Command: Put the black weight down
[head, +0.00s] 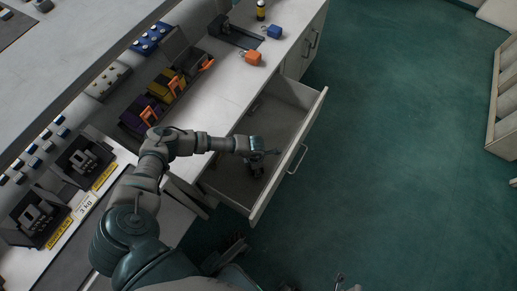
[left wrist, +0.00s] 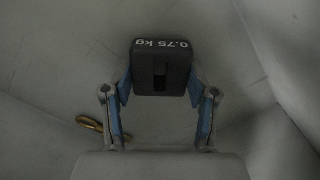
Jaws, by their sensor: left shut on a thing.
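The black weight (left wrist: 160,68), marked "0.75 kg", shows upside down in the left wrist view. My left gripper (left wrist: 160,88) is shut on it, with a blue finger pad on each side. In the head view my left arm reaches over the open drawer (head: 289,92), and my left gripper (head: 257,168) points down inside it. The weight is hard to tell from the dark gripper there. I cannot tell whether the weight touches the drawer floor. My right gripper is not clearly in view.
A brass-coloured object (left wrist: 89,123) lies in the drawer beside the gripper. The green floor (head: 400,150) to the right is mostly clear.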

